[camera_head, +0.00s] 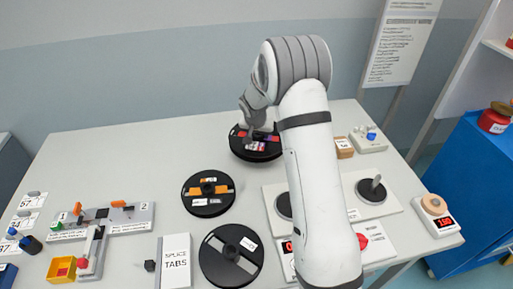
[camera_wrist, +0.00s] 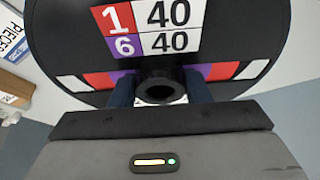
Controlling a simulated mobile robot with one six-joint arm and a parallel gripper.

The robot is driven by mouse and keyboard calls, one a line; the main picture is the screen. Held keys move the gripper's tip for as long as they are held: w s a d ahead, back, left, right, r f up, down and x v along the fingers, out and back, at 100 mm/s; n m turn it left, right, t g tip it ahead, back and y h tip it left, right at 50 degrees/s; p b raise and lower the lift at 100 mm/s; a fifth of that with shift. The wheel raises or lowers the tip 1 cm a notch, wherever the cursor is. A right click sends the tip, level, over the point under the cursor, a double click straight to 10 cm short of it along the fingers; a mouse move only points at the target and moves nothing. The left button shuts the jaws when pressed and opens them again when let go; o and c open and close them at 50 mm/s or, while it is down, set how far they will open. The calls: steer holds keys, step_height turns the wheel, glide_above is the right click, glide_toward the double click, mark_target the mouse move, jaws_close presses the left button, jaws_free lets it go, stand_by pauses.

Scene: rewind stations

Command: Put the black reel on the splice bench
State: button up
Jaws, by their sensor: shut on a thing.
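My gripper (camera_head: 259,132) is at the back of the table, shut on the hub of a black reel (camera_head: 247,150) with red and purple bands. In the wrist view, the fingers (camera_wrist: 160,92) close on both sides of the round hub of this reel (camera_wrist: 72,28), whose label reads 1 40 and 6 40. I cannot tell whether it touches the table. A black reel with an orange band (camera_head: 197,209) and a black reel with a grey band (camera_head: 214,265) lie nearer the front. A grey fixture marked 1 and 2 (camera_head: 130,226), likely the splice bench, is at the left.
A splice tabs card (camera_head: 175,262) and a yellow bin (camera_head: 62,268) lie front left. A plate with a spindle (camera_head: 371,188), a cardboard box (camera_head: 344,147) and a scale with a red display (camera_head: 438,214) are at the right. The table's back left is clear.

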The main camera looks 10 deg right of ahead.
mark_target(256, 139)
steer(key=shift+a+f, duration=0.2)
steer(key=shift+f, duration=2.55)
steer(key=shift+f, duration=0.2)
steer(key=o, duration=1.2)
steer(key=shift+r, duration=0.1)
steer(key=shift+r, duration=0.1)
steer(key=b+v, duration=0.1)
steer(key=v, duration=1)
steer(key=shift+s+r, duration=0.25)
steer(key=s+r+n, duration=0.1)
steer(key=s+r, duration=0.3)
steer(key=s, duration=0.7)
steer(key=s+d+r+n+y, duration=0.1)
steer(key=s+r, duration=0.4)
steer(key=s, duration=0.7)
steer(key=s+d+r+n+g, duration=0.1)
steer(key=s+r, duration=0.4)
steer(key=s, duration=0.7)
steer(key=shift+n+y, duration=0.4)
steer(key=shift+n, duration=0.4)
